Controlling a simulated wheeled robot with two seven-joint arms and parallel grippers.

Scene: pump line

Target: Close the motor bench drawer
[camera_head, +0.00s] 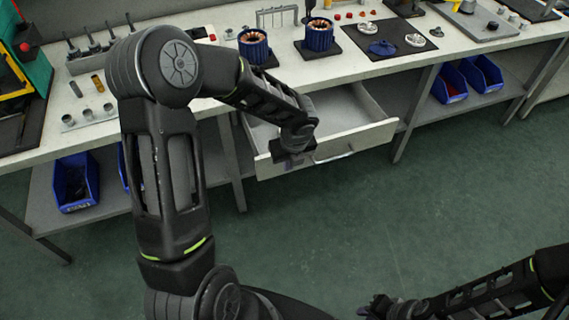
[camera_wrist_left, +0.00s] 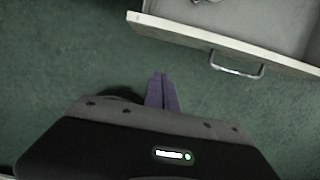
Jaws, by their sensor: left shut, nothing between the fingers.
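The motor bench drawer (camera_head: 365,138) stands pulled out below the white bench top, and the visible part of its inside looks bare. Its front panel and bar handle (camera_head: 335,156) face the open floor. My left gripper (camera_head: 292,152) is at the drawer front, left of the handle, and hides part of the panel. In the left wrist view its fingers (camera_wrist_left: 162,92) are together and empty, with the drawer front (camera_wrist_left: 190,32) and handle (camera_wrist_left: 238,70) above and to the right. Contact cannot be told. My right gripper (camera_head: 372,306) is low over the floor; its fingers are unclear.
The bench top (camera_head: 345,68) carries motor stators (camera_head: 319,35), a dark mat (camera_head: 385,40) and small parts. Blue bins (camera_head: 76,182) sit on the lower shelf, left and right. A bench leg (camera_head: 412,115) stands right of the drawer. The green floor (camera_head: 400,220) in front is clear.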

